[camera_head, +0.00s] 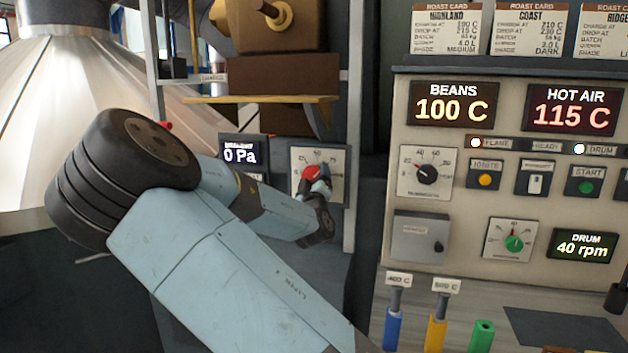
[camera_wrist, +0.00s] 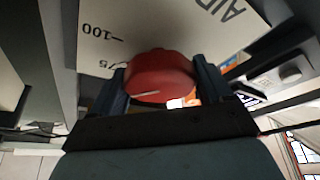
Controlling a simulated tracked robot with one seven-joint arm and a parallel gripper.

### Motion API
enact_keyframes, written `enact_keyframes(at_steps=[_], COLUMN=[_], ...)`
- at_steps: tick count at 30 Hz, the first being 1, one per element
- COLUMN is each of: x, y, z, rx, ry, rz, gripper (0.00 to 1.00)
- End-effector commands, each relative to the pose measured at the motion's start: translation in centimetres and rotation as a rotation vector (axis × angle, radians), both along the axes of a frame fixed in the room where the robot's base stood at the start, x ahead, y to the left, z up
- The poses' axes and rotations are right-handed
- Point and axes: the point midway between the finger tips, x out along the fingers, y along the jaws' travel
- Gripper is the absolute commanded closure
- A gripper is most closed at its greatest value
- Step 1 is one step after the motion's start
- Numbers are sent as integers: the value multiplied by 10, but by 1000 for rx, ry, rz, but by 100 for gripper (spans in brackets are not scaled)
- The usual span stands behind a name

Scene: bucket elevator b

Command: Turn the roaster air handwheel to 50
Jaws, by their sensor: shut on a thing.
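The red roaster air handwheel (camera_head: 311,173) sits on a white dial plate (camera_head: 335,160) left of the control panel, below a shelf. In the wrist view the red handwheel (camera_wrist: 162,76) lies between the two dark fingers of my gripper (camera_wrist: 160,92), which is shut on it. A pale pointer line shows on the wheel. The wrist view also shows the dial plate (camera_wrist: 135,22) with the marks 75 and 100 and part of the word AIR. In the head view my gripper (camera_head: 320,185) covers the wheel's lower right. Which number the pointer marks I cannot tell.
A small display (camera_head: 241,153) reading 0 Pa is just left of the dial. The control panel (camera_head: 400,250) on the right shows beans at 100 C and hot air at 115 C. A wooden shelf (camera_head: 250,99) is above the dial, and a metal post (camera_head: 356,120) is close on its right.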

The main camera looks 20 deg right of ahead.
Motion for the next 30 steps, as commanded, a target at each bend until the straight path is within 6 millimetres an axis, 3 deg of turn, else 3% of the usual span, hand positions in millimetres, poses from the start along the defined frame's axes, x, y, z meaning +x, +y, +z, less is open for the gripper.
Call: enact_keyframes(at_steps=[15, 30], x=[0, 0], y=[2, 1], z=[0, -2], rx=[-402, -601], ry=[233, 350], rz=[4, 4], gripper=[52, 52])
